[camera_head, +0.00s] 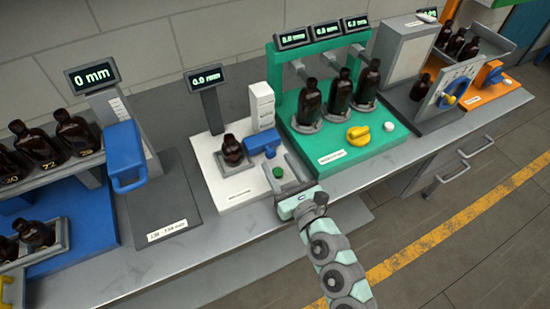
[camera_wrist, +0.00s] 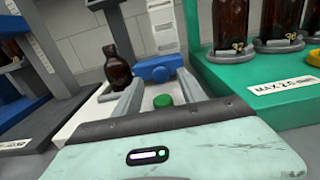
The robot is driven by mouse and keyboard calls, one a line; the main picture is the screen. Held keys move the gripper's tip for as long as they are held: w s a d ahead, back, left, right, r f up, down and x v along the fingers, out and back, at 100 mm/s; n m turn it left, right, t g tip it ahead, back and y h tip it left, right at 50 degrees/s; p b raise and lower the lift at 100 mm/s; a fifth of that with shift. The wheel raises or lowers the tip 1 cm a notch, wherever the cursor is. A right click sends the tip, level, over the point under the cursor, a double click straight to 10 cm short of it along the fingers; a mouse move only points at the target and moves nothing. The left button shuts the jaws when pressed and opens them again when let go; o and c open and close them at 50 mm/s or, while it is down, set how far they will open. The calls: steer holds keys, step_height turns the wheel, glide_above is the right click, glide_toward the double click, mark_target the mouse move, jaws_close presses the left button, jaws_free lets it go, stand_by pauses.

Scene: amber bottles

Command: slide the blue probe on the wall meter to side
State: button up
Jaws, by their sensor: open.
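The meter with a white base (camera_head: 225,192) has a small display (camera_head: 205,77) reading 0.0 mm. Its blue probe (camera_head: 262,144) sits beside a white upright column, right of a small dark amber bottle (camera_head: 232,150) in a grey holder. In the wrist view the blue probe (camera_wrist: 158,69) lies beyond my fingers, with the bottle (camera_wrist: 117,68) to its left. My gripper (camera_head: 278,168) is open and empty over the front of the white base, apart from the probe. A green button (camera_wrist: 163,101) shows between its two fingers.
A green stand (camera_head: 360,152) with several bottles and a yellow object is close on the right. On the left, a grey height gauge with a larger blue slider (camera_head: 125,155) displays 0 mm. The counter's front strip (camera_head: 240,230) is clear.

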mark_target(264, 146)
steer(key=shift+x, duration=1.35)
jaws_close()
stand_by(0.5)
